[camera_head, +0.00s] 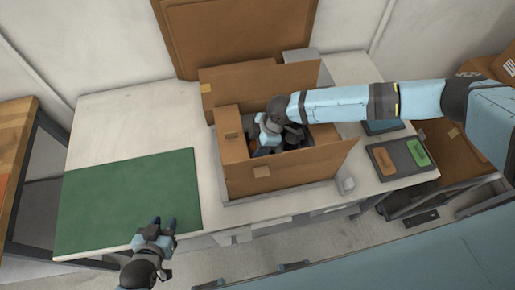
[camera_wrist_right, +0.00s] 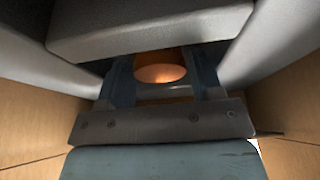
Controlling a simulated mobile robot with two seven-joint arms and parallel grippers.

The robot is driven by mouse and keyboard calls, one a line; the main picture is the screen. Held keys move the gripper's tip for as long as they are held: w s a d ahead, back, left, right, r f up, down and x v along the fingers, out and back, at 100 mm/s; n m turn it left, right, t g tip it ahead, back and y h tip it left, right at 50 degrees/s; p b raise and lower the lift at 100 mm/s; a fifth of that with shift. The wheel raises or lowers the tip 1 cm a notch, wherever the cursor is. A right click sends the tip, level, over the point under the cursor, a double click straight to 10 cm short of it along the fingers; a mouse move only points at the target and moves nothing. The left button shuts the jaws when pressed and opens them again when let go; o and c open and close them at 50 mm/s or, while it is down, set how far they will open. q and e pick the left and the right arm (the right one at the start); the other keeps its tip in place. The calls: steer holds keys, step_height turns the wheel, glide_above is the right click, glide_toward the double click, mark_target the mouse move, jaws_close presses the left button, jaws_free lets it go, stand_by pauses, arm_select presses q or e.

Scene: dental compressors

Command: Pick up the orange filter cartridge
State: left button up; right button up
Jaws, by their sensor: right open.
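The orange filter cartridge (camera_wrist_right: 160,73) shows in the right wrist view as a round orange end between my two fingers, partly covered by a grey part above it. My left gripper (camera_head: 163,222) is open and empty near the front edge of the green mat.
The green mat (camera_head: 125,200) covers the table's left part. A grey tray (camera_head: 403,157) with an orange and a green item lies right of the box. The box walls and flaps stand close around my right gripper. The white table (camera_head: 130,118) is clear behind the mat.

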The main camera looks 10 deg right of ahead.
arm_select(q)
steer(key=shift+r, duration=0.1)
arm_select(e)
steer(key=shift+x, duration=0.8)
steer(key=c, duration=0.7)
steer(key=shift+r, duration=0.1)
